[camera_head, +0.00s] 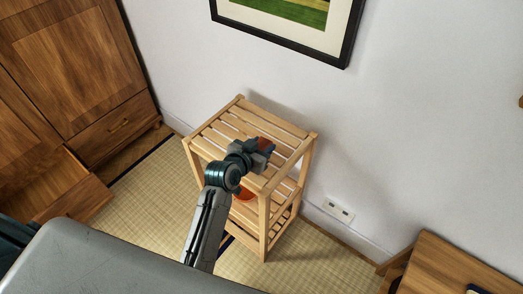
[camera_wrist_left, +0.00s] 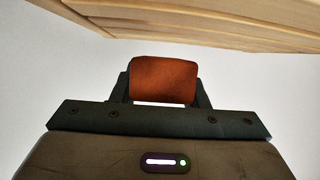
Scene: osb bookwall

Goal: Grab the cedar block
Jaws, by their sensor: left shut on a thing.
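The cedar block (camera_head: 266,143) is a small reddish-brown block at the top of the slatted wooden shelf unit (camera_head: 236,104), near its right side. My left gripper (camera_head: 262,149) is shut on it, with a dark finger at each side. In the left wrist view the block (camera_wrist_left: 164,78) sits between the fingers of my left gripper (camera_wrist_left: 165,90), with wooden slats (camera_wrist_left: 215,22) close by along the top of the picture. I cannot tell whether the block touches the slats. My right gripper is not in view.
An orange object (camera_head: 245,195), partly hidden by my left arm, is lower in the shelf unit. A wooden cabinet (camera_head: 75,70) stands at left with a drawer pulled out. A framed picture (camera_head: 345,45) hangs on the wall. A wooden table (camera_head: 440,265) is at lower right.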

